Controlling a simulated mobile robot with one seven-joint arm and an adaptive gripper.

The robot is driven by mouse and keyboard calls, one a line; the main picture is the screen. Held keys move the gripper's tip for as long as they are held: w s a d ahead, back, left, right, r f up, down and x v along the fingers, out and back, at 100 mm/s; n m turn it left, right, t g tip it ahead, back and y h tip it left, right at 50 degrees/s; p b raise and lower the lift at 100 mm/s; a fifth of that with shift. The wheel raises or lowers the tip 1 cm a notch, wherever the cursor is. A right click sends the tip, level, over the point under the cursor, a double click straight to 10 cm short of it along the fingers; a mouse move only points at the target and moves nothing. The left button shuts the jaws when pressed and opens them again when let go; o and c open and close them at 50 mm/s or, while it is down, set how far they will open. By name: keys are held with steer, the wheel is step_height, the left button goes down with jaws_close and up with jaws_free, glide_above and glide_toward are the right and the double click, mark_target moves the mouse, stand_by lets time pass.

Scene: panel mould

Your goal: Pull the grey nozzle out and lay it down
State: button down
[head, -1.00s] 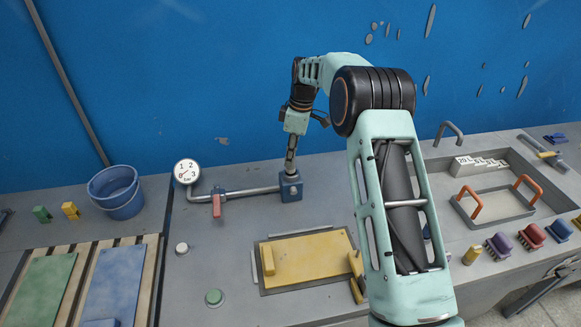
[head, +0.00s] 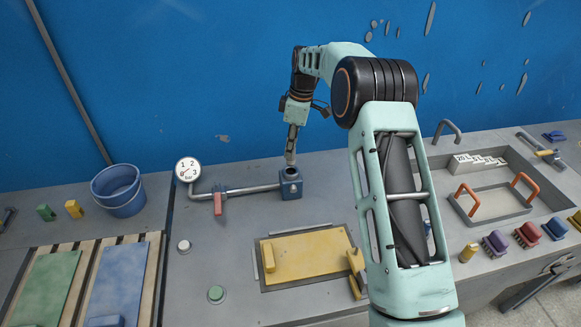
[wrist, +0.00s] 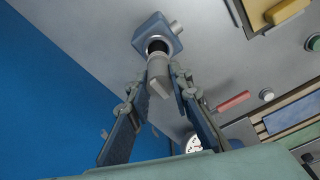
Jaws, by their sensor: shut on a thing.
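The grey nozzle (wrist: 158,75) sits between the two fingers of my gripper (wrist: 157,88) in the wrist view, and the gripper is shut on it. In the head view the nozzle (head: 290,158) points down from my gripper (head: 291,148), just above the blue socket block (head: 291,188). The block's dark round opening shows under the nozzle's lower end, and the nozzle looks clear of it. The block also shows in the wrist view (wrist: 150,32), with the dark hole partly hidden behind the nozzle.
A pipe with a red lever (head: 218,204) and a pressure gauge (head: 188,170) runs left from the block. A yellow panel (head: 305,258) lies in front. A blue bucket (head: 118,190) stands left. Bare grey bench (head: 240,228) lies between the pipe and the panel.

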steer(key=shift+r, duration=0.1)
steer(key=shift+r+p, duration=1.15)
steer(key=shift+r, duration=0.8)
steer(key=shift+d, duration=0.1)
